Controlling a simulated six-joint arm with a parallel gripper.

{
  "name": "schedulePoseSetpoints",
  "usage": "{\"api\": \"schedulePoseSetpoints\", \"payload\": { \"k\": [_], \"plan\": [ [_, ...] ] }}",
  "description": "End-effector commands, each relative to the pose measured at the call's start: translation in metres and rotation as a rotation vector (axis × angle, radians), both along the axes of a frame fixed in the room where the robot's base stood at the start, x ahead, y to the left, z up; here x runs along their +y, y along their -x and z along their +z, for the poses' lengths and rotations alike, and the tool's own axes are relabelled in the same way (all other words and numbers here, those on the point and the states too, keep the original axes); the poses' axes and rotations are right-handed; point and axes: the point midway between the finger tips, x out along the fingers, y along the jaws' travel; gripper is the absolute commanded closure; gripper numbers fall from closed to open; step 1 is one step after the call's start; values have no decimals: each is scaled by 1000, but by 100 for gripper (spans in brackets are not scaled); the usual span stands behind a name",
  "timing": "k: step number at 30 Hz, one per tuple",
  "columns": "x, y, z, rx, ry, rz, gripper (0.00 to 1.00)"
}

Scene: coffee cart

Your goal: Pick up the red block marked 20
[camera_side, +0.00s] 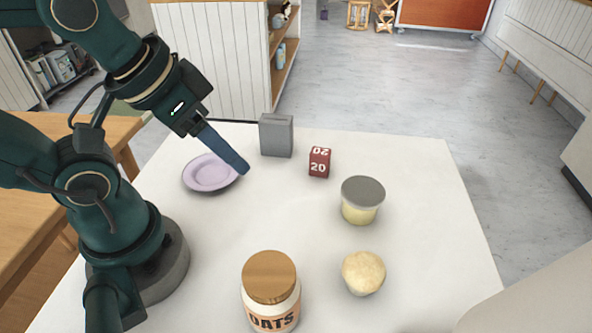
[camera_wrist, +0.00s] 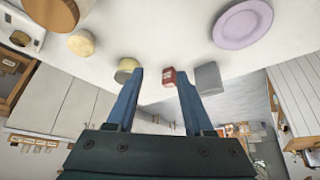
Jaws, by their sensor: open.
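The red block marked 20 (camera_side: 319,162) stands on the white table near its far edge, with white numbers on its faces. In the wrist view the red block (camera_wrist: 169,76) shows between and beyond the fingertips, close to the right one. My gripper (camera_side: 243,170) is in the air above the table, to the left of the block and apart from it. In the wrist view my gripper (camera_wrist: 160,73) has its two blue fingers spread with nothing held between them. In the side view one finger largely hides the other.
A grey box (camera_side: 276,135) stands just left of the block. A grey-lidded jar (camera_side: 362,200) stands to the block's right. A muffin (camera_side: 363,272) and an oats jar (camera_side: 271,291) are nearer. The table centre (camera_side: 280,215) is clear.

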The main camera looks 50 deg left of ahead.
Motion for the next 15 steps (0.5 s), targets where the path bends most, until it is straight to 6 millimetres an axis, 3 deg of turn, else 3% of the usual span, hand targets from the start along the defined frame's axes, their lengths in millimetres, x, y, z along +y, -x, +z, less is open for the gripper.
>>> {"api": "schedulePoseSetpoints", "payload": {
  "k": [1, 2, 12, 15],
  "plan": [
    [0, 0, 0, 0, 0, 0, 27],
    [0, 0, 0, 0, 0, 0, 16],
    [1, 1, 0, 3, -10, -12, 15],
    [11, 1, -1, 6, -79, -39, 15]
  ]
}}
